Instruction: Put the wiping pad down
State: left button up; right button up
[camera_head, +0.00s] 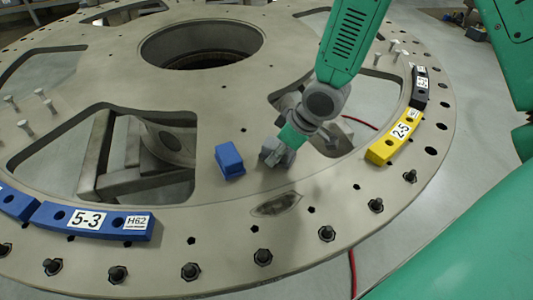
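A small blue block, which looks like the wiping pad (229,160), rests on the grey turret plate (330,215) near the middle of the view. My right gripper (272,156) comes down from the upper right and is just right of the blue pad, with a narrow gap between them. The gripper's grey fingers are low over the plate. They are small and bunched together in this view, so I cannot tell whether they are open or shut. My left gripper is not in view.
A dark patch (275,204) marks the plate below the gripper. A blue segment labelled 5-3 (92,221) lies at the left rim. A yellow segment labelled 2-5 (382,150) and a black one (419,88) lie at the right rim. Several bolts stand along the front rim.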

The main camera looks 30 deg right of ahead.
jog(key=o, duration=0.4)
jog(key=shift+s+d+f, duration=0.25)
jog(key=shift+d+f, duration=0.15)
jog(key=shift+d, duration=0.2)
jog(key=shift+s+d+f, duration=0.2)
jog(key=shift+d+f, duration=0.2)
jog(key=shift+d, duration=0.15)
jog(key=shift+w+d+f+g, duration=0.1)
jog(key=shift+d+f+g, duration=0.05)
jog(key=shift+g, duration=0.15)
jog(key=shift+a, duration=0.6)
jog(key=shift+o, duration=0.3)
jog(key=shift+a+r, duration=0.3)
jog(key=shift+a, duration=0.55)
jog(key=shift+d, duration=0.5)
jog(key=shift+c, duration=0.4)
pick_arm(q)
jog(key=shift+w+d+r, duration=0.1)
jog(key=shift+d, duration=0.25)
pick_arm(e)
jog(key=shift+a, duration=0.1)
